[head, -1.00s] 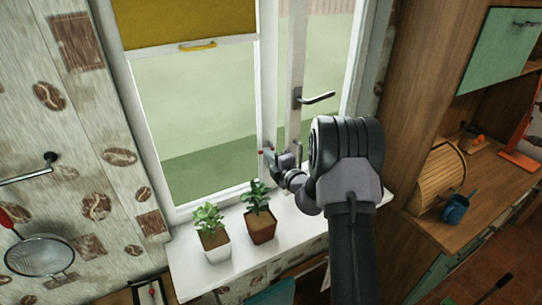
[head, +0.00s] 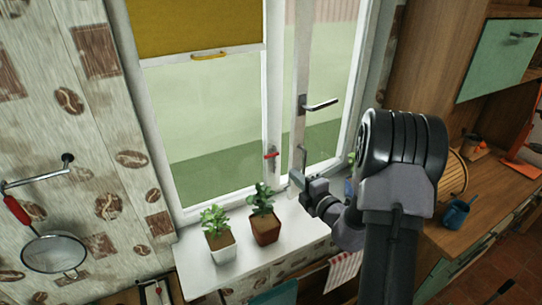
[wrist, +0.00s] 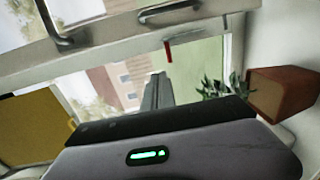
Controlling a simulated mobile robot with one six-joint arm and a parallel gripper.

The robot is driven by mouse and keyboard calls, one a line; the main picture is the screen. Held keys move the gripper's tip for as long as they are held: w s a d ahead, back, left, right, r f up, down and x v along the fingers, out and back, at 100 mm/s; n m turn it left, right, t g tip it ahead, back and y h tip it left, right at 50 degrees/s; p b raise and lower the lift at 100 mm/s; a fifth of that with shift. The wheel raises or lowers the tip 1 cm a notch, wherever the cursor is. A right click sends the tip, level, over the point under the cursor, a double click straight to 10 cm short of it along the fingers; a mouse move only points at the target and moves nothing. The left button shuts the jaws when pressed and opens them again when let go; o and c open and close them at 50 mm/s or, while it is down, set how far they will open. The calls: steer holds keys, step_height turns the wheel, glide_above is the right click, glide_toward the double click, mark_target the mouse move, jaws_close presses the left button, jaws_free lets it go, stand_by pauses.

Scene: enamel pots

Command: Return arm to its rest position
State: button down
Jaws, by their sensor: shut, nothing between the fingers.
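My gripper (head: 296,181) is shut and empty in the head view, in front of the window just above the sill, to the right of the potted plants. In the wrist view my gripper (wrist: 158,90) shows as dark closed fingers pointing at the window. My arm reaches in from the lower right, its large dark joint covering part of the window's right side and the sill's right end. A small red-tipped latch (head: 271,155) on the window frame is close beyond the fingers and looks apart from them.
A dark window handle (head: 320,104) is above my gripper. A sieve (head: 54,252) hangs at left. A blue mug (head: 455,213) stands on the wooden counter at right.

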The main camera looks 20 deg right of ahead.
steer(key=s+a+r+n+g+y+b, duration=0.1)
steer(key=s+a+n+g+y+b, duration=0.15)
steer(key=a+n, duration=0.45)
steer(key=s+a+r+n+g+y+b, duration=0.2)
steer(key=a+n+y, duration=0.3)
steer(key=a, duration=0.4)
steer(key=s+a+r+n+g+y+b, duration=0.1)
steer(key=s+a+n+g+y+b, duration=0.15)
steer(key=a+n, duration=0.5)
steer(key=s+a+f+n+g+h+b, duration=0.1)
steer(key=s+a+f+n+g+b, duration=0.25)
steer(key=s+n, duration=0.4)
steer(key=s+a+f+n+g+h+b, duration=0.1)
steer(key=s+a+f+n+g+b, duration=0.1)
steer(key=s+a+n, duration=0.45)
steer(key=s+d+f+n+h+b, duration=0.2)
steer(key=s+d+n+h, duration=0.1)
steer(key=n, duration=0.5)
steer(key=s+d+f+n+t+h+b, duration=0.1)
steer(key=s+d+f+n+h+b, duration=0.1)
steer(key=s+d+n, duration=0.3)
steer(key=n+h, duration=0.1)
steer(key=n, duration=0.2)
steer(key=shift+s+d+h+b, duration=0.3)
steer(key=shift+s+d+b, duration=0.05)
steer(key=shift+s+d, duration=0.05)
